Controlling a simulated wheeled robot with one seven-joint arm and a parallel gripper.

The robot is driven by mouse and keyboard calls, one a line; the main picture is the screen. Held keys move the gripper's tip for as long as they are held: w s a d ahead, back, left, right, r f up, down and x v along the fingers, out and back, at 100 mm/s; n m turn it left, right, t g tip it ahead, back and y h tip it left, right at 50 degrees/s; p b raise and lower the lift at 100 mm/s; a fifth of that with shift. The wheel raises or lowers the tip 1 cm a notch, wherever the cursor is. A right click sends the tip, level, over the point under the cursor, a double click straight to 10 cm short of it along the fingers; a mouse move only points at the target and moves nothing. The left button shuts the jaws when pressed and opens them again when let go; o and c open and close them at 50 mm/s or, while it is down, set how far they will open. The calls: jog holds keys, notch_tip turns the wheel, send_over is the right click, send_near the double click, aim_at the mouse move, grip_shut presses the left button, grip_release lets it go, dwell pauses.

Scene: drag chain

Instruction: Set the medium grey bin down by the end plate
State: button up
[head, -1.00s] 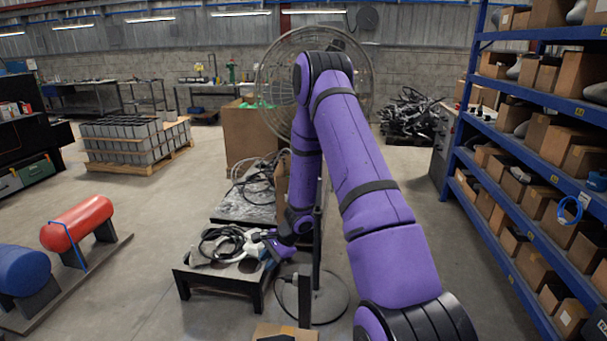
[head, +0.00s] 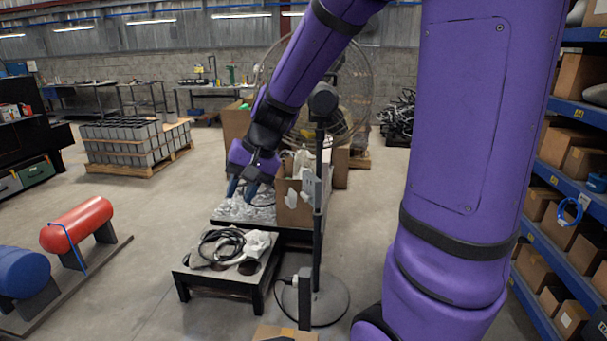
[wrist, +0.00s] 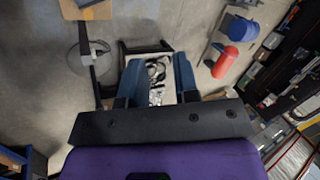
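My gripper (head: 242,192) is raised in the middle of the head view, left of an open cardboard box, with its blue fingers pointing down. In the wrist view my gripper (wrist: 156,62) has its two blue fingers well apart, with nothing visible held between them. Several grey bins (head: 120,140) stand packed together on a wooden pallet at the back left, well away from my gripper. I cannot tell which, if any, is the medium grey bin. I cannot pick out the end plate in either view.
A low black table (head: 218,283) carries coiled black cable (head: 222,243) and a crumpled white item (head: 257,243). Behind it are a silver-covered platform (head: 236,209) and the cardboard box (head: 295,205). A thin post stands close by.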

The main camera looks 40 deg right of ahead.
jog(key=s+r+n+t+h, duration=0.1)
jog(key=s+r+n, duration=0.1)
jog(key=s+r, duration=0.3)
jog(key=s+r+n+t+h, duration=0.1)
jog(key=s+r+n+h, duration=0.1)
jog(key=s, duration=1.1)
notch_tip(320, 180, up, 3)
jog(key=shift+a+f+n+h, duration=0.15)
jog(key=shift+a+n+h, duration=0.15)
jog(key=shift+n, duration=0.5)
jog(key=shift+o, duration=0.5)
jog(key=shift+s+d, duration=0.2)
jog(key=shift+s, duration=0.3)
jog(key=shift+w, duration=0.15)
